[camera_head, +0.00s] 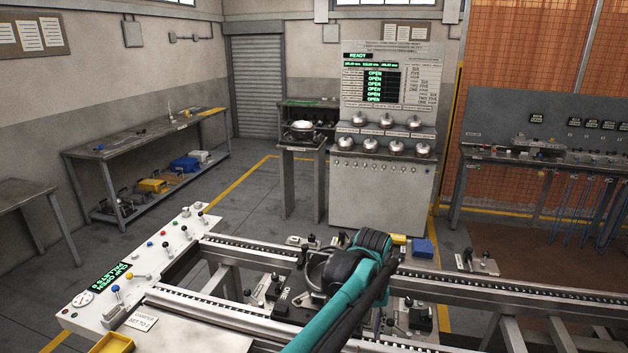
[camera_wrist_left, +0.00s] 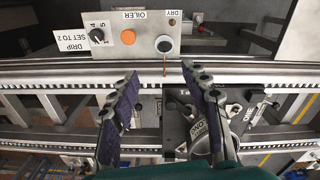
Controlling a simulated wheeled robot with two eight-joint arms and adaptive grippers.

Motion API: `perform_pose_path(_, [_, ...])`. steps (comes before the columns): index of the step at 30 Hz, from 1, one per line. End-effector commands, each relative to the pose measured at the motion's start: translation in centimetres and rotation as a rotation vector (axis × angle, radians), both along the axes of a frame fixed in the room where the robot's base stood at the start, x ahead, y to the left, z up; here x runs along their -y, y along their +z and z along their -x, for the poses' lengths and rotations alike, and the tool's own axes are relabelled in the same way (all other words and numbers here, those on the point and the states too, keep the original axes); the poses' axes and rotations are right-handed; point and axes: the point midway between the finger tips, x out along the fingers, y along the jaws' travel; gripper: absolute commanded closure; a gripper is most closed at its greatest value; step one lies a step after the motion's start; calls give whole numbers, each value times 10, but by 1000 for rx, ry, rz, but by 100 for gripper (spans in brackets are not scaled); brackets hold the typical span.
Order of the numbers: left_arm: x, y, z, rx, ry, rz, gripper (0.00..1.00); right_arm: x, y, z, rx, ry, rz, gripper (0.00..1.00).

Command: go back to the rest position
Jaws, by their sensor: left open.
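My left arm, teal and black (camera_head: 352,290), comes up from the bottom of the head view and bends over the conveyor. Its fingertips are hard to make out there. In the left wrist view my left gripper (camera_wrist_left: 160,70) is open, with its two purple-padded fingers apart and nothing between them. My right gripper is not in view.
A pallet carrying a round metal part (camera_wrist_left: 202,136) lies close to the right finger. The control panel (camera_head: 140,270) with levers and a gauge stands left of the conveyor.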

Motion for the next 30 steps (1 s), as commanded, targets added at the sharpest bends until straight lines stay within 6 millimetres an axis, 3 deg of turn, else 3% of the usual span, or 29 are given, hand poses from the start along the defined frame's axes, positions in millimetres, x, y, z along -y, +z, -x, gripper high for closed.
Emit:
perform_pose_path(8, [-36, 16, 7, 48, 7, 24, 53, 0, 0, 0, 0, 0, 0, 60])
perform_pose_path(17, [-105, 39, 31, 152, 20, 59, 53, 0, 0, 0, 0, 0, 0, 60])
perform_pose_path(23, [-180, 46, 75, 285, 34, 76, 53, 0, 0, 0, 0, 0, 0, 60])
perform_pose_path(30, [-254, 25, 140, 464, 49, 56, 53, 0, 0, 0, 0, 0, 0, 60])
